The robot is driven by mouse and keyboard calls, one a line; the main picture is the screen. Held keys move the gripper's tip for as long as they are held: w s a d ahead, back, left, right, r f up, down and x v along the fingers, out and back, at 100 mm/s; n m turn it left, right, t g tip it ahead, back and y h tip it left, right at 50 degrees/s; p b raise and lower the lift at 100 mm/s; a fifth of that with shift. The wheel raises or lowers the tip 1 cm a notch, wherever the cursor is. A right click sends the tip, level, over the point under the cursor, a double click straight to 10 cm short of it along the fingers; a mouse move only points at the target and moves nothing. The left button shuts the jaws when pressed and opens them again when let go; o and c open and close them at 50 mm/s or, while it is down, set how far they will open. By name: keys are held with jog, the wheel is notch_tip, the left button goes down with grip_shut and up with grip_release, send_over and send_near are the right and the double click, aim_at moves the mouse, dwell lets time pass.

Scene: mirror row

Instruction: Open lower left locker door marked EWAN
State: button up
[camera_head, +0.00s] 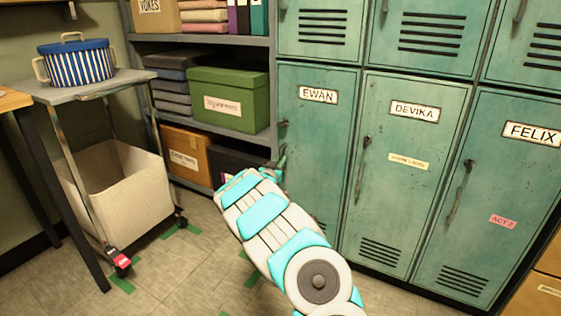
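The EWAN locker door (318,140) is the lower left teal door in the head view, with a white EWAN label (318,95) near its top. It looks closed. A dark handle part (284,124) shows at its left edge; the lower part of that edge is behind my arm. My gripper (279,163) is at the far end of my white and cyan arm, close to the left edge of this door below the dark part. It is small and partly hidden by my wrist, so I cannot tell whether it is open or touches the handle.
The DEVIKA (400,170) and FELIX (500,190) doors stand to the right, closed, with dark handles. A shelf with a green box (229,100) stands directly left of the lockers. A cart (100,85) with a striped round box and a cream bin (120,195) is farther left. Floor between is clear.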

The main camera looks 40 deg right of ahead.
grip_shut()
dwell(1.3)
